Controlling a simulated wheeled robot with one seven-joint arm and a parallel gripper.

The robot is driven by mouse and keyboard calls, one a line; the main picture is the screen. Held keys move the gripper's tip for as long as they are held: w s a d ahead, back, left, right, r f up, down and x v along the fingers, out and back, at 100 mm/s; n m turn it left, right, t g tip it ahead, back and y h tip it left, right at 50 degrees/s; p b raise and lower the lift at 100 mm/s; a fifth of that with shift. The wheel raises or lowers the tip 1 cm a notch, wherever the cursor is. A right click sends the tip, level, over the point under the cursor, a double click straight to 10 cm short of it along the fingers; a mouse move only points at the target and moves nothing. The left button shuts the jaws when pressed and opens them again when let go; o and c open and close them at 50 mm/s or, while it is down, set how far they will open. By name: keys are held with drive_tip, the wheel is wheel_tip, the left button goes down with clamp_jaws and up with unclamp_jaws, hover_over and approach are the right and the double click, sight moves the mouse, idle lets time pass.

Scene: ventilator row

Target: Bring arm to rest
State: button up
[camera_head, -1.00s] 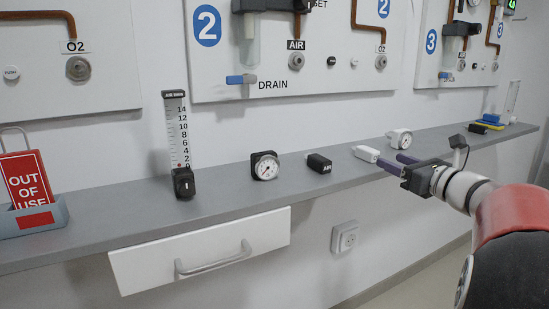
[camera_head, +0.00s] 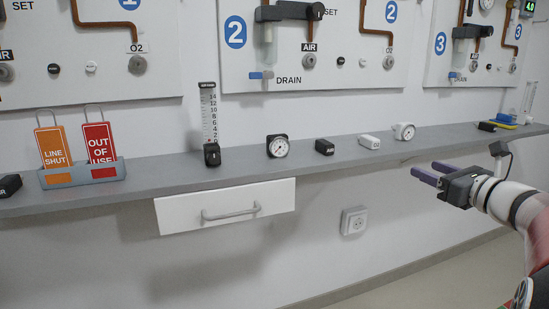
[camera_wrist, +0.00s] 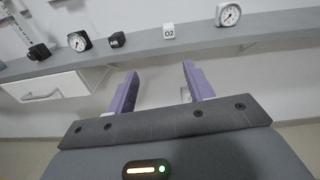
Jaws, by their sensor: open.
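My gripper (camera_head: 432,173) is at the right of the head view, in front of and below the shelf edge. Its two purple fingers point left and are apart with nothing between them. In the wrist view the fingers (camera_wrist: 158,82) stand apart, with only wall and the shelf's underside behind them. My arm reaches in from the right edge of the head view.
The grey shelf (camera_head: 190,173) carries a white O2 block (camera_head: 369,142), a black AIR block (camera_head: 324,147), round gauges (camera_head: 278,146) (camera_head: 404,131), a flow meter (camera_head: 210,130) and a tag holder (camera_head: 84,176). A drawer (camera_head: 226,206) hangs below. Space around my gripper is clear.

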drive_tip(key=s+a+f+n+g+p, duration=0.1)
drive_tip(key=s+a+f+n+g, duration=0.3)
drive_tip(key=a+n, duration=0.4)
drive_tip(key=s+a+f+n+g+p, duration=0.1)
drive_tip(key=s+a+f+n+g, duration=0.1)
drive_tip(key=s+a+n+g, duration=0.45)
drive_tip(key=s+a+f+n+h+p, duration=0.1)
drive_tip(key=s+a+f+n+h, duration=0.1)
drive_tip(key=s+n, duration=0.6)
drive_tip(key=s+a+f+n+h+p, duration=0.1)
drive_tip(key=s+a+f+n+h, duration=0.1)
drive_tip(key=s+f+n+h, duration=0.2)
drive_tip(key=s+f+n, duration=0.2)
drive_tip(key=s+n, duration=0.2)
drive_tip(key=shift+s+a+f+h, duration=0.3)
drive_tip(key=shift+a+f, duration=0.05)
drive_tip(key=shift+a, duration=0.05)
drive_tip(key=shift+n, duration=0.25)
